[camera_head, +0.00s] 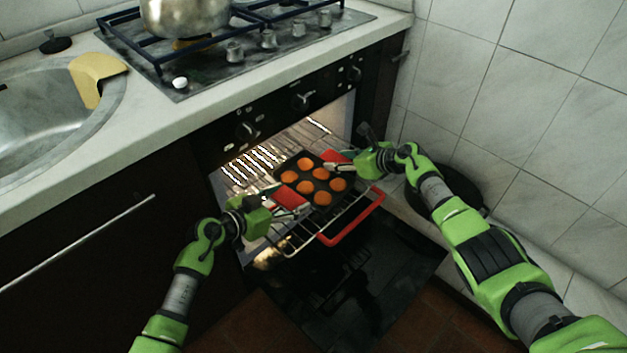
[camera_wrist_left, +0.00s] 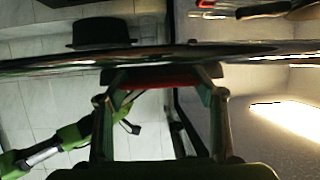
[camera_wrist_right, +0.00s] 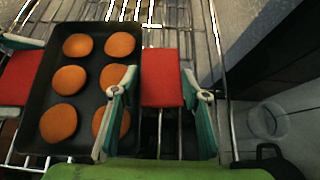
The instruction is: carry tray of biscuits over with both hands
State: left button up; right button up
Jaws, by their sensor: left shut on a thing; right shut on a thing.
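The dark tray (camera_head: 313,180) holds several round orange-brown biscuits (camera_head: 322,198) and has a red grip at each end. It is over the wire rack at the open oven. My left gripper (camera_head: 303,209) is shut on the left red grip (camera_head: 287,197); the left wrist view shows this grip (camera_wrist_left: 160,78) edge-on between the fingers. My right gripper (camera_head: 328,167) is shut on the right red grip (camera_head: 334,156). In the right wrist view that grip (camera_wrist_right: 160,80) is between the fingers, with the tray (camera_wrist_right: 84,82) beside it. I cannot tell whether the tray touches the rack.
The wire rack (camera_head: 295,247) reaches out of the lit oven (camera_head: 262,165), with a red front edge (camera_head: 353,220). A metal pot (camera_head: 185,17) stands on the stove above. A dark round pan (camera_head: 473,187) is at the right by the tiled wall. The sink is at the left.

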pick_arm(q)
jog(key=shift+r, duration=0.15)
pick_arm(e)
jog(key=shift+r, duration=0.15)
